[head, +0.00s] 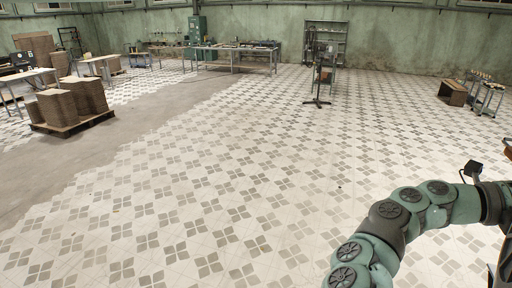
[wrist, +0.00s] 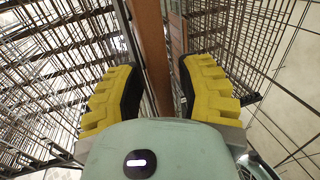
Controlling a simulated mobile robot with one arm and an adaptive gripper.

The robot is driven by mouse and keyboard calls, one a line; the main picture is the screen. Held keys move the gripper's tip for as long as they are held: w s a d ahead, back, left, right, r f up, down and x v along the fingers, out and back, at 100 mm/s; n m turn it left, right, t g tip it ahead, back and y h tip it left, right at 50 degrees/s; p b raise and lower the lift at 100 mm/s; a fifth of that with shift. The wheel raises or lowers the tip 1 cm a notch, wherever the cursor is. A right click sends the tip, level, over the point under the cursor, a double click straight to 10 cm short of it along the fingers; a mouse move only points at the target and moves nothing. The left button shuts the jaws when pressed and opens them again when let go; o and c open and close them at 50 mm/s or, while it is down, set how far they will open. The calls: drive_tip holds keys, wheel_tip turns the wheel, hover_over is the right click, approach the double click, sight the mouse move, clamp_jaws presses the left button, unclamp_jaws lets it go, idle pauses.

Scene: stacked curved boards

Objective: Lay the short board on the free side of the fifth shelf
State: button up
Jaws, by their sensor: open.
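In the wrist view my gripper (wrist: 157,70) is open, its yellow, black-padded fingers apart. A long brown board (wrist: 151,45), seen edge-on, runs between the fingers, with visible space on at least the right side; I cannot tell if it touches the left pad. A second brown piece (wrist: 178,35) shows just right of it, partly hidden by the right finger. I cannot tell which of them is the short board. Wire shelving (wrist: 50,70) surrounds the gripper; I cannot tell which level is the fifth shelf. In the head view my fingers are out of frame.
Wire bars also stand close on the right (wrist: 225,30) of the wrist view, beside the right finger. In the head view the tiled floor (head: 230,170) is wide and clear. Stacked boards on a pallet (head: 72,105) stand far left, and a workbench (head: 235,50) stands at the back.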

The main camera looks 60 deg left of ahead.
drive_tip(key=shift+f+b, duration=0.15)
drive_tip(key=shift+b, duration=0.25)
idle(0.5)
drive_tip(key=b+v, duration=0.1)
drive_tip(key=v, duration=0.5)
idle(0.6)
drive_tip(key=o, duration=0.7)
drive_tip(key=v, duration=1.2)
drive_tip(key=shift+s, duration=0.1)
